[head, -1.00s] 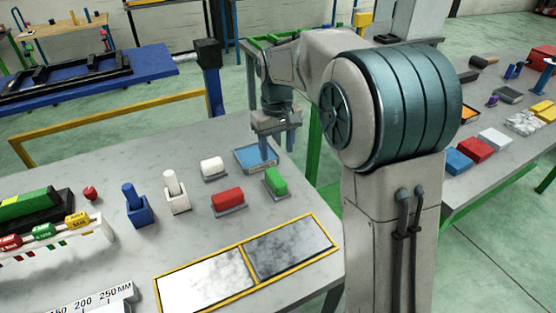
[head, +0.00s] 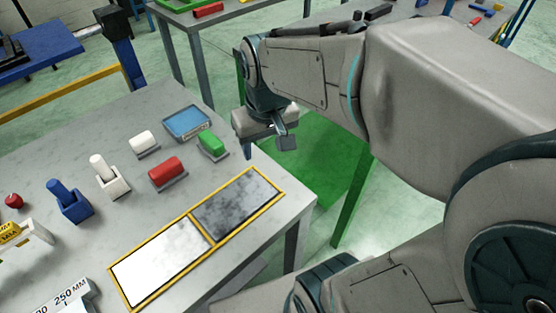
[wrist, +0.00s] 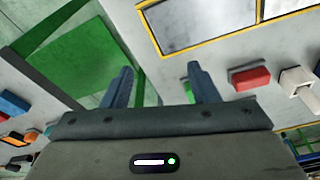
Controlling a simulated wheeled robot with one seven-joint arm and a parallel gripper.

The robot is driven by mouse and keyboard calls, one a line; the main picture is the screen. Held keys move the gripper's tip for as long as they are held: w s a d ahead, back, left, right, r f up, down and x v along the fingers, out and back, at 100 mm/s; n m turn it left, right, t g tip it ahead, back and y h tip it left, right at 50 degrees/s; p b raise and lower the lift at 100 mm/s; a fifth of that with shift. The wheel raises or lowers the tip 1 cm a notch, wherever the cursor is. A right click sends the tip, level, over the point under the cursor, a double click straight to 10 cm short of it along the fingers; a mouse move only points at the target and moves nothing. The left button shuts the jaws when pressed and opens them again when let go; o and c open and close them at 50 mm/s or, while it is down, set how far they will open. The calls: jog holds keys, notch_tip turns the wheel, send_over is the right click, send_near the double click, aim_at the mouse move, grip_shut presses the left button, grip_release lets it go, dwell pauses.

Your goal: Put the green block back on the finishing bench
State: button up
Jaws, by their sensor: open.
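A green block (head: 211,142) sits on a small grey base near the right edge of a grey-topped table (head: 60,125). In the wrist view the green block (wrist: 190,92) is mostly hidden behind the right finger. My gripper (head: 282,138) is open and empty. In the head view it appears to the right of the green block, apart from it and past the table edge. Both fingers of my gripper (wrist: 161,85) show in the wrist view with a gap between them. I cannot tell which bench is the finishing bench.
A yellow-framed two-part panel (head: 208,228) lies in front. Another bench (head: 225,20) stands at the back.

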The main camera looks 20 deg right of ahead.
jog(key=s+d+f+m, duration=0.1)
jog(key=s+f, duration=0.1)
jog(key=s, duration=0.4)
jog(key=shift+d+f+t, duration=0.25)
jog(key=shift+d+t, duration=0.05)
dwell(1.1)
